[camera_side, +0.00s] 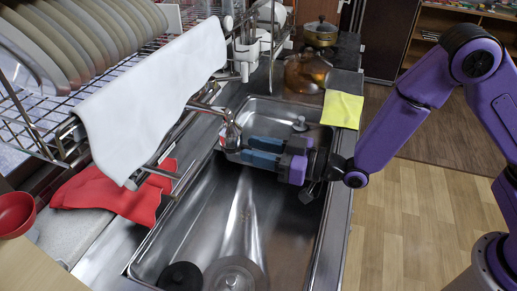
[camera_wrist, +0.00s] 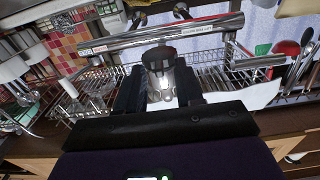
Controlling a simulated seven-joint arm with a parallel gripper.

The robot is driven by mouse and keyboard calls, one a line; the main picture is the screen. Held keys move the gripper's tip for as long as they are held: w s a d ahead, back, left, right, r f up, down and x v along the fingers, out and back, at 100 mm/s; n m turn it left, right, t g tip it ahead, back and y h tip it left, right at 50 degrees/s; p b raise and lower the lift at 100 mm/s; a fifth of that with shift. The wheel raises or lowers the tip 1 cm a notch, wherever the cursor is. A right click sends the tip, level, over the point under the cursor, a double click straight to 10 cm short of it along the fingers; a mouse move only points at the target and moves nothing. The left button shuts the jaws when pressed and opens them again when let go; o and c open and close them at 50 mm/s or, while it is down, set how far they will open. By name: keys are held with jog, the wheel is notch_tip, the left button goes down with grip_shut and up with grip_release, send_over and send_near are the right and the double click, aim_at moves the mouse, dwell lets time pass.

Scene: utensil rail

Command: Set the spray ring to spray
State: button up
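The faucet's silver spray head (camera_side: 231,131) hangs over the sink near the back in the side view. Its dark round end, with the ring (camera_wrist: 158,59), faces me in the wrist view; I cannot read the ring's setting. My gripper (camera_side: 247,149) has two blue fingers spread apart, with their tips close to the right side of the spray head. In the wrist view my gripper (camera_wrist: 158,86) shows one dark finger on each side of the silver head, and nothing is clearly clamped. I cannot tell whether either finger touches it.
The steel sink (camera_side: 205,221) lies below, with dark round drain parts (camera_side: 181,277) at its front. A wire dish rack (camera_side: 28,118) with plates and a white towel (camera_side: 160,92) stands left. A red cloth (camera_side: 118,194) lies on the counter.

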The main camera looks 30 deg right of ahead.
jog(key=shift+c, duration=0.3)
grip_shut()
jog(key=shift+w+d, duration=0.1)
jog(key=shift+w+d+n+g+y, duration=0.25)
jog(key=shift+w+n+g+y, duration=0.6)
jog(key=shift+n+g, duration=1.6)
jog(key=shift+w+d+n+g+y, duration=0.2)
jog(key=shift+w+n+g+y, duration=1)
jog(key=shift+g, duration=2.15)
jog(key=shift+w+d+n+g+y, duration=0.25)
jog(key=shift+w+n+g, duration=0.5)
jog(key=shift+n+g, duration=1.9)
jog(key=shift+g, duration=0.45)
